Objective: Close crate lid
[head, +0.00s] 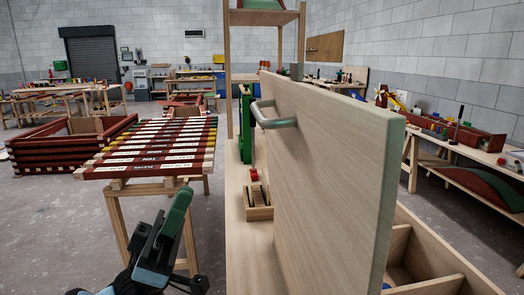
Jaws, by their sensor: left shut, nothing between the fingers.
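The crate lid (335,165) is a pale wooden panel with a greenish edge. It stands open, close to upright, in the middle of the head view. A grey metal bar handle (275,121) sticks out from its left face near the top. The crate (440,262), with wooden dividers, shows partly at lower right behind the lid; the lid hides much of it. My left gripper (170,222) is at lower left, shut and empty. It is left of the lid, apart from it and lower than the handle. My right gripper is not in view.
A stand (118,222) with painted red battens (150,150) is at left, just beyond my left gripper. A small wooden box (259,212) sits on the bench top (240,262) left of the lid. A workbench (480,150) runs along the right.

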